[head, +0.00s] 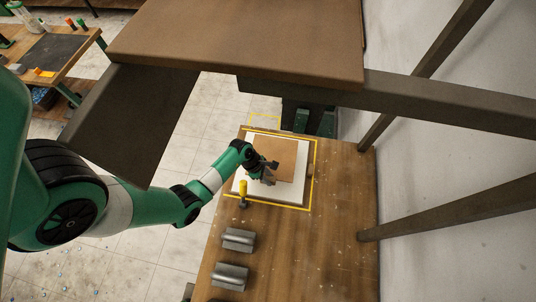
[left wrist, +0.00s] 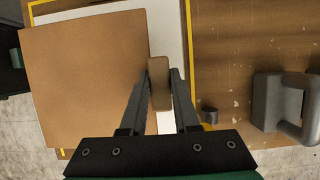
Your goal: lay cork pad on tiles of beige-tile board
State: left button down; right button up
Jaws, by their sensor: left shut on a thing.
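The cork pad (head: 280,155) is a flat tan square over the white board (head: 238,184) on the wooden bench. It also shows in the left wrist view (left wrist: 85,80). Its left edge reaches past the board's edge there, so it seems raised above the board; the gap cannot be measured. My left gripper (head: 268,174) is at the pad's near edge. Its fingers (left wrist: 159,88) are shut on a small brown block, seemingly the pad's grip tab. The pad hides the middle of the board, and no tiles can be made out. My right gripper is out of view.
Yellow tape (head: 316,175) frames the board. A yellow-handled tool (head: 243,188) stands close to the board's near left corner. Two grey handled blocks (head: 238,239) (head: 229,276) sit nearer on the bench. A brown panel (head: 240,40) hangs over the upper view. The bench's near right is clear.

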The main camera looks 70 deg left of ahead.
pick_arm(q)
jog(key=shift+f+b, duration=1.2)
jog(key=shift+f, duration=0.8)
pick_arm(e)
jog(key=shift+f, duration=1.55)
pick_arm(q)
jog(key=shift+f, duration=0.1)
jog(key=shift+f+b, duration=0.9)
jog(key=shift+f, duration=0.1)
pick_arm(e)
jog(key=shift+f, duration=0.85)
pick_arm(q)
jog(key=shift+f+b, duration=0.4)
jog(key=shift+f, duration=0.2)
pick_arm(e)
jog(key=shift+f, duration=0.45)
pick_arm(q)
jog(key=c, duration=0.6)
grip_release()
jog(key=shift+p+v, duration=2.4)
jog(key=shift+v, duration=3.45)
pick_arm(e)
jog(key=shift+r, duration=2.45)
